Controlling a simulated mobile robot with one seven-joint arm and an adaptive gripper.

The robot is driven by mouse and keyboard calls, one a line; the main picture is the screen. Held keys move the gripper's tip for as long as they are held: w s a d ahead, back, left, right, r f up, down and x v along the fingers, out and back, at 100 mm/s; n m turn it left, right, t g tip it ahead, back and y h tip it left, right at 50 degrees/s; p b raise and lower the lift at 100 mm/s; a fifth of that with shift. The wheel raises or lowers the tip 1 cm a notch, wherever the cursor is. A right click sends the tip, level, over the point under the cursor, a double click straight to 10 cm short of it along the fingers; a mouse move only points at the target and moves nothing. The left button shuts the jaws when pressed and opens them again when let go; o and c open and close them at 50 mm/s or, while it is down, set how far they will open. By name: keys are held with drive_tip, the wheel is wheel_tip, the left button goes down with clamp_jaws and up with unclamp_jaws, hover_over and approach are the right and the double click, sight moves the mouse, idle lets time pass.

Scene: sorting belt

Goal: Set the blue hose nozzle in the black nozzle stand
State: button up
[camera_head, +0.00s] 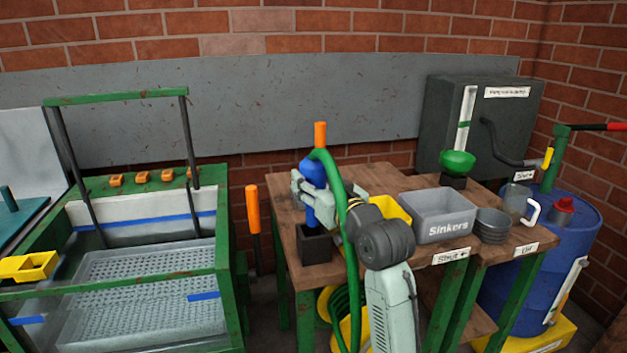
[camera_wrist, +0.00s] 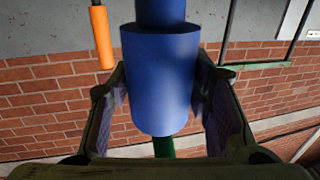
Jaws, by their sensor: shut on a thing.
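The blue hose nozzle (camera_head: 313,172) is upright above the black nozzle stand (camera_head: 315,248), at the left end of the wooden table. Its narrow lower end reaches down to the stand's opening; I cannot tell how far inside it is. My gripper (camera_head: 312,190) is shut around the thick part of the nozzle. In the wrist view the blue nozzle (camera_wrist: 160,85) sits between the two fingers of my gripper (camera_wrist: 162,100). The green hose (camera_head: 343,210) loops from the nozzle's top down past my arm; a short piece of it shows in the wrist view (camera_wrist: 164,147).
A green-framed wash basin (camera_head: 145,280) is at left, a blue drum (camera_head: 540,255) at right.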

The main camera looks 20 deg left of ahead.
drive_tip(key=shift+f+b, duration=0.9)
drive_tip(key=shift+f, duration=0.45)
drive_tip(key=shift+f, duration=0.1)
drive_tip(key=shift+f+b, duration=1.05)
drive_tip(key=shift+f, duration=0.2)
drive_tip(key=shift+f+b, duration=0.55)
drive_tip(key=shift+f, duration=0.2)
drive_tip(key=shift+f+b, duration=0.45)
drive_tip(key=shift+f, duration=0.15)
drive_tip(key=o, duration=1)
drive_tip(key=shift+o, duration=0.2)
